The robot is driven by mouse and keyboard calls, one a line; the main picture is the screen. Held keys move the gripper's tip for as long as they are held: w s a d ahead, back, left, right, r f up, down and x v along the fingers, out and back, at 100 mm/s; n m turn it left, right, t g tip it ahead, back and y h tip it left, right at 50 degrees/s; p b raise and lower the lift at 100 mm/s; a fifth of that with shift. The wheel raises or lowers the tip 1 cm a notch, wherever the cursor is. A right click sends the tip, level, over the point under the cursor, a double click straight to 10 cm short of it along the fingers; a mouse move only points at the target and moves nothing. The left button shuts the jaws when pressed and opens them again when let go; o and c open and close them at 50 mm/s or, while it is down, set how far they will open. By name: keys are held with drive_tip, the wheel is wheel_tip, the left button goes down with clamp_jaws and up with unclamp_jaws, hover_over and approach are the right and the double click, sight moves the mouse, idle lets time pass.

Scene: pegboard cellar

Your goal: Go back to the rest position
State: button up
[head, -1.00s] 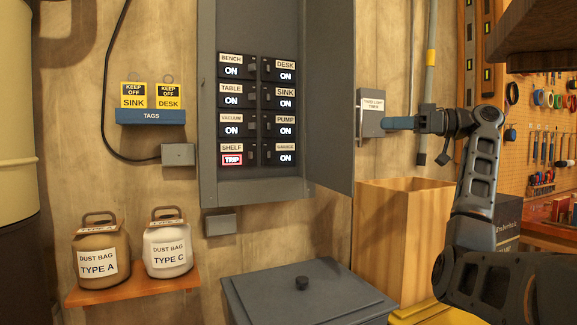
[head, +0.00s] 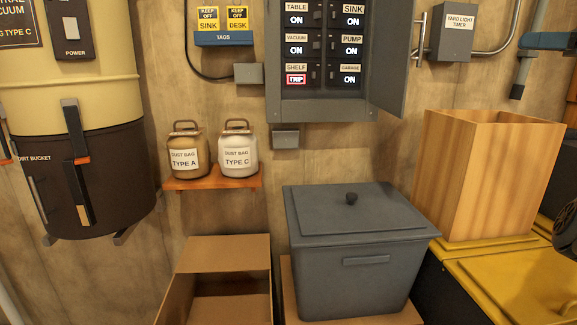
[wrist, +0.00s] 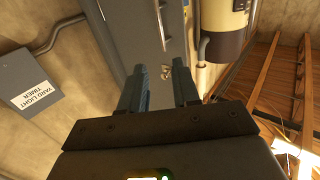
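My gripper (wrist: 159,82) shows in the wrist view with its two blue fingers apart and nothing between them. In the head view, part of its blue fingers (head: 548,41) shows at the upper right edge, clear of the wall things. The grey yard light timer box (head: 457,32) is on the wall left of it; it also shows in the wrist view (wrist: 30,88). The grey breaker panel (head: 325,108) hangs at top centre with its door (head: 394,60) open. Its SHELF breaker (head: 296,79) reads TRIP in red; the other visible breakers read ON. The panel's top is out of frame.
A lidded grey bin (head: 360,280) stands below the panel, beside an open cardboard box (head: 225,250). A tall wooden box (head: 485,180) stands on a yellow lid (head: 520,285) at right. A vacuum canister (head: 75,100) is at left.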

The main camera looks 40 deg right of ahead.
drive_tip(key=w+a+f+m+h, duration=0.1)
drive_tip(key=w+f+m, duration=0.1)
drive_tip(key=w+f, duration=0.45)
drive_tip(key=w+a+f+m+h, duration=0.2)
drive_tip(key=w+f+m, duration=0.15)
drive_tip(key=f, duration=0.65)
drive_tip(key=w+a+f+m+h, duration=0.1)
drive_tip(key=w+f+m, duration=0.1)
drive_tip(key=w+f, duration=0.5)
drive_tip(key=w+a+f+m+g+h, duration=0.1)
drive_tip(key=a+f+g, duration=0.1)
drive_tip(key=a+f, duration=0.85)
drive_tip(key=w+a+f+m+g+h, duration=0.1)
drive_tip(key=a+f+m, duration=0.1)
drive_tip(key=a+f, duration=0.8)
drive_tip(key=s+a+f+n+g, duration=0.1)
drive_tip(key=s+a+f, duration=0.5)
drive_tip(key=a, duration=0.3)
drive_tip(key=s+a+f+n+g, duration=0.1)
drive_tip(key=s+a+f, duration=0.5)
drive_tip(key=a, duration=0.3)
drive_tip(key=s+a+r+n+t+y, duration=0.1)
drive_tip(key=s+a+r+n, duration=0.2)
drive_tip(key=s, duration=0.6)
drive_tip(key=s+a+r+n+t+y, duration=0.1)
drive_tip(key=s+a+r+n, duration=0.2)
drive_tip(key=s+a+r, duration=0.5)
drive_tip(key=shift+s+a+r+y, duration=0.15)
drive_tip(key=shift+s+a+y, duration=0.3)
drive_tip(key=shift+a, duration=0.3)
